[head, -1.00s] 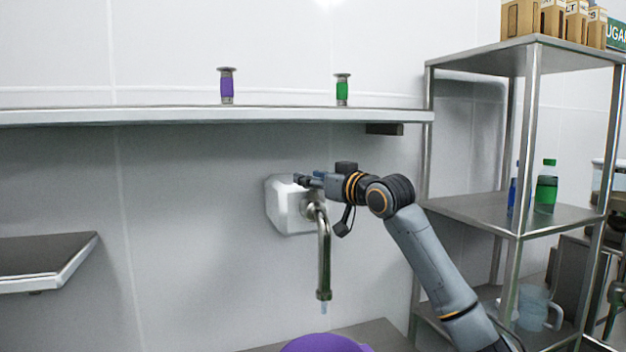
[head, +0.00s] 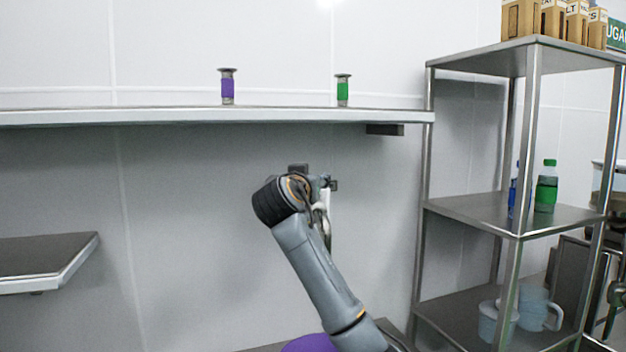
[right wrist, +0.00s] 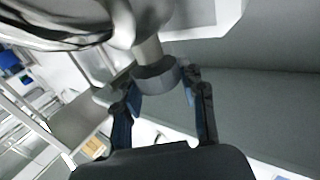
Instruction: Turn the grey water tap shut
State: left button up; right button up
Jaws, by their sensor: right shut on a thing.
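The grey water tap is mounted on the wall. In the head view my right arm covers most of it, and only part of its spout (head: 327,232) shows. My right gripper (head: 329,184) is at the top of the tap, coming from the left side. In the right wrist view the tap's round grey handle (right wrist: 157,76) sits between the two fingers of the right gripper (right wrist: 166,95), which is shut on it. The shiny curved spout (right wrist: 55,35) shows at top left there. My left gripper is not in view.
A wall shelf (head: 180,116) above holds a purple-banded (head: 227,88) and a green-banded item (head: 343,90). A metal rack (head: 470,207) with bottles and jugs stands on the right. A purple object (head: 308,343) is below the tap, partly hidden by my arm.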

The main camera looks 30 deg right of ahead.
jog(key=shift+f+m+g+h, duration=0.1)
jog(key=shift+m+g+h, duration=0.85)
jog(key=shift+g, duration=0.25)
jog(key=o, duration=1.2)
jog(key=shift+w+d, duration=0.1)
jog(key=v, duration=1.2)
jog(key=shift+w, duration=0.15)
